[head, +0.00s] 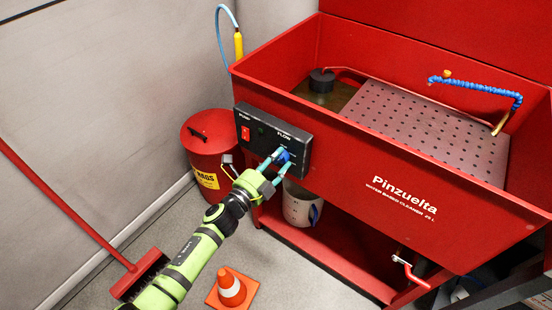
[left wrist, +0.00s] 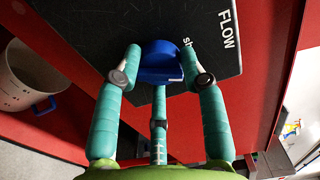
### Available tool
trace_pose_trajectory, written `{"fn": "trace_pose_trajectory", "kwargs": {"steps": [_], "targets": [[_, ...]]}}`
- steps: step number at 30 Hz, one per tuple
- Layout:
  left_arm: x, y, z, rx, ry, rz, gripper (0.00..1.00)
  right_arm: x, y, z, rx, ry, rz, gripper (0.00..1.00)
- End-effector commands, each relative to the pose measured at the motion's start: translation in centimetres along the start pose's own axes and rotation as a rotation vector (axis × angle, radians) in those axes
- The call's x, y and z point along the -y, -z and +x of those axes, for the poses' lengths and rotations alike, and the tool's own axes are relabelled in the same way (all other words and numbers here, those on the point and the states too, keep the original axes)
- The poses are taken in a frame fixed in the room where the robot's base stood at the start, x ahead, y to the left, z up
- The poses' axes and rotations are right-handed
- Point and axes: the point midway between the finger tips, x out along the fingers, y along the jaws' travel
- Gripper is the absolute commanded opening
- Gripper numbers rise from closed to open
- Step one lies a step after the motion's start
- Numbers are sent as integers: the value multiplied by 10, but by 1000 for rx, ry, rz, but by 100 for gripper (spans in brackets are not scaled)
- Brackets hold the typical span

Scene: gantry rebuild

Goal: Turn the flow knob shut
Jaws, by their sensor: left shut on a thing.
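The blue flow knob (left wrist: 160,62) sits on the black control panel (head: 257,133) at the left end of the red parts washer. In the head view the knob (head: 283,156) shows partly between the fingers, below the FLOW label. My left gripper (head: 276,163) has its teal fingers around the knob. In the left wrist view the gripper (left wrist: 162,72) has one finger at each side of the knob and a third below it. My right gripper is in neither view. Part of the lettering beside the knob is hidden by a finger.
A red pump switch (head: 245,133) is on the same panel. A red rags bin (head: 208,150) stands left of the washer (head: 400,160). A bucket (head: 299,205) is under the panel. A traffic cone (head: 231,288) and a broom (head: 138,275) are on the floor.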

Motion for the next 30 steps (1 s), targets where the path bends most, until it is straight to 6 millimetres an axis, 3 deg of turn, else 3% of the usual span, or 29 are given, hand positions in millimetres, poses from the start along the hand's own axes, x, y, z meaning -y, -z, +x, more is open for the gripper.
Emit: {"fn": "trace_pose_trajectory", "kwargs": {"steps": [15, 30], "targets": [[-3, 5, -1, -7, -9, -407, 9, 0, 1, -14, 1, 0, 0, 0], [-2, 5, -1, -8, -6, -530, 9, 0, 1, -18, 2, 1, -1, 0]]}}
